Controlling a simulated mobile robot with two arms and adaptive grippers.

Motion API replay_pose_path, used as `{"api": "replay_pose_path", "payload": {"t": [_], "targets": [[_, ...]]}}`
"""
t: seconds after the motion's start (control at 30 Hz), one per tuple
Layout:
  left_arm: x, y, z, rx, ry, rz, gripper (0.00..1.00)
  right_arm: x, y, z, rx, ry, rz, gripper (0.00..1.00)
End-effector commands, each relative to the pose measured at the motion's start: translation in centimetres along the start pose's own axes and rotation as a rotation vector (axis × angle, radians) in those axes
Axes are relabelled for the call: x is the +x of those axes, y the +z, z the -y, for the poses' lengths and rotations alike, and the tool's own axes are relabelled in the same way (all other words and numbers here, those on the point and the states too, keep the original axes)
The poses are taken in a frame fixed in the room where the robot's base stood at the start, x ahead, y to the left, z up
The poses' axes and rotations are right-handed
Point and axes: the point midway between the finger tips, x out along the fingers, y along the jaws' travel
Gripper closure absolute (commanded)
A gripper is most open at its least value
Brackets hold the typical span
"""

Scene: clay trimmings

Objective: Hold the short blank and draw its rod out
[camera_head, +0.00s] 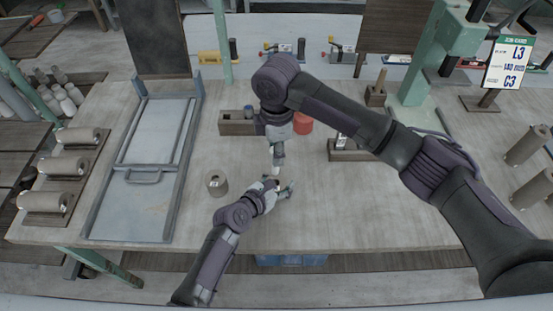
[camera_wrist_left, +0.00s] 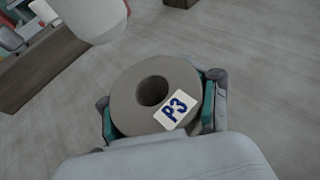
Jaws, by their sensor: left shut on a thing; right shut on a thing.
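The short blank (camera_wrist_left: 152,92) is a grey, thick-walled cylinder with a label reading P3. My left gripper (camera_wrist_left: 160,108) is shut around it, a finger on each side. The hole in its near end looks dark and empty. In the head view my left gripper (camera_head: 280,189) is low over the middle of the table. My right gripper (camera_head: 277,167) points down just above it, close to the blank. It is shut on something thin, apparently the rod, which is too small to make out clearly. A pale rounded shape fills the upper left of the left wrist view.
Another labelled hollow cylinder (camera_head: 217,183) stands just left of my left gripper. A blue-grey framed tray (camera_head: 133,203) lies farther left. A wooden block (camera_head: 238,125), a red container (camera_head: 303,123) and a wooden rack (camera_head: 352,151) stand behind. The table's right middle is clear.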

Motion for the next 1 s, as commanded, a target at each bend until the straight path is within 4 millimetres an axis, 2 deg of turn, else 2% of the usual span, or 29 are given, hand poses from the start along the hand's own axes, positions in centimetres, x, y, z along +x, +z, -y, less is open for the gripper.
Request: {"api": "replay_pose_path", "payload": {"t": [0.27,0.3,0.47,0.83,1.0], "targets": [[0.0,0.2,0.0,0.0,0.001,0.003,0.88,-0.2,0.0,0.0,-0.001,-0.001,0.0,1.0],[0.0,0.2,0.0,0.0,0.001,0.003,0.36,-0.2,0.0,0.0,-0.001,-0.001,0.0,1.0],[0.0,0.2,0.0,0.0,0.001,0.003,0.09,-0.2,0.0,0.0,-0.001,-0.001,0.0,1.0],[-0.2,0.1,0.0,0.0,0.001,0.002,0.08,-0.2,0.0,0.0,-0.001,-0.001,0.0,1.0],[-2.1,0.0,0.0,-0.001,0.002,0.003,0.08,-0.2,0.0,0.0,-0.001,-0.001,0.0,1.0]]}}
